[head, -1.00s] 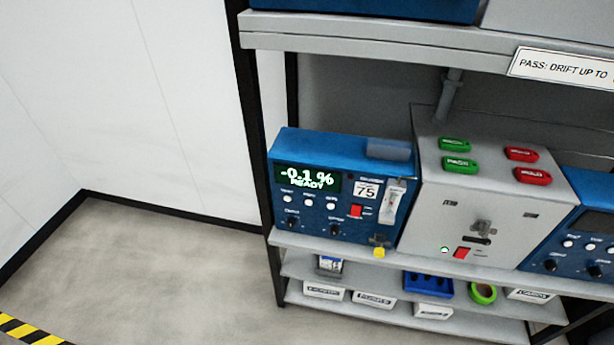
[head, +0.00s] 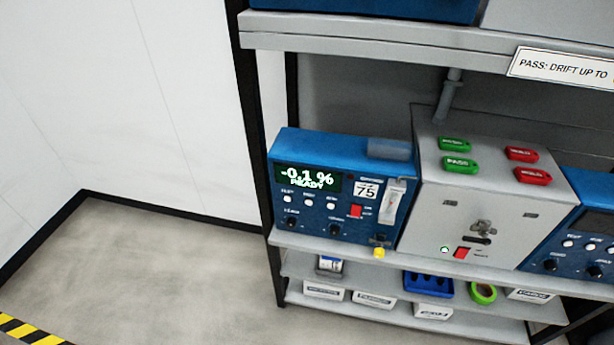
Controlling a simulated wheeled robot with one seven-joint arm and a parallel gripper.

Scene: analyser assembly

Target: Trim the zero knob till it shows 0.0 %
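A blue analyser (head: 349,165) stands on the shelf at the middle of the head view. A row of white buttons, a red switch (head: 355,211), a "75" label and a clear flow tube (head: 391,205) are on the same front. My gripper is not in view.
A grey box (head: 432,215) with green and red tags on top stands right of the analyser. Another blue unit (head: 590,225) is at the right edge. Lower shelves hold white bins, a blue rack (head: 428,284) and green tape (head: 483,292). The floor at left is clear.

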